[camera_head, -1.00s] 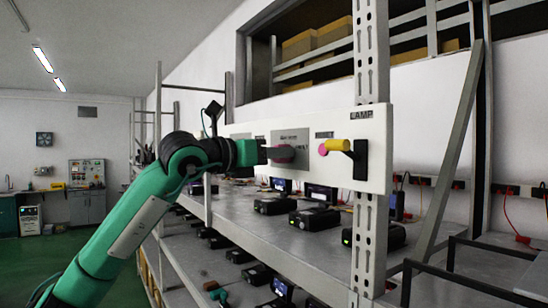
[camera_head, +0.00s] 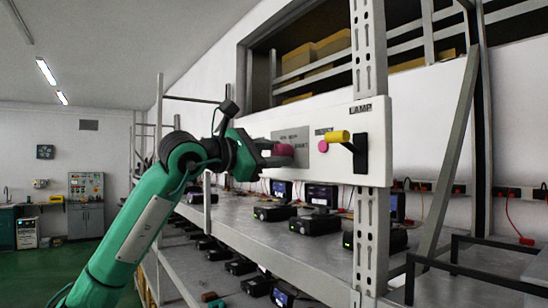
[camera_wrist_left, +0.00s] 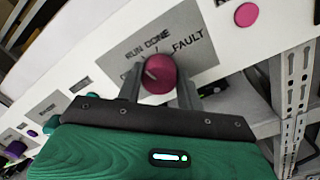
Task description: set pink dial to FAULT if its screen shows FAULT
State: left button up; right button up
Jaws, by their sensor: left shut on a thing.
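The pink dial (camera_head: 284,150) is on a grey plate on the white panel (camera_head: 377,120). In the left wrist view the pink dial (camera_wrist_left: 160,77) sits below the printed words RUN, DONE and FAULT; its pale pointer mark is on its left part. Another label left of it is partly hidden by a finger. My left gripper (camera_head: 274,153) is shut on the dial, with one finger on each side of it, as the left wrist view also shows. The small screens on the shelf, such as one screen (camera_head: 322,194), are too small to read. My right gripper is not in view.
Right of the dial, a pink round button (camera_head: 323,146), a yellow cylinder (camera_head: 337,136) and a black lever (camera_head: 360,153) stick out of the panel. A metal post (camera_head: 369,65) crosses behind it. Several black devices (camera_head: 315,223) stand on the shelf below.

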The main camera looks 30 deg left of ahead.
pick_arm(q)
jog(key=shift+m, duration=0.7)
jog(key=o, duration=1)
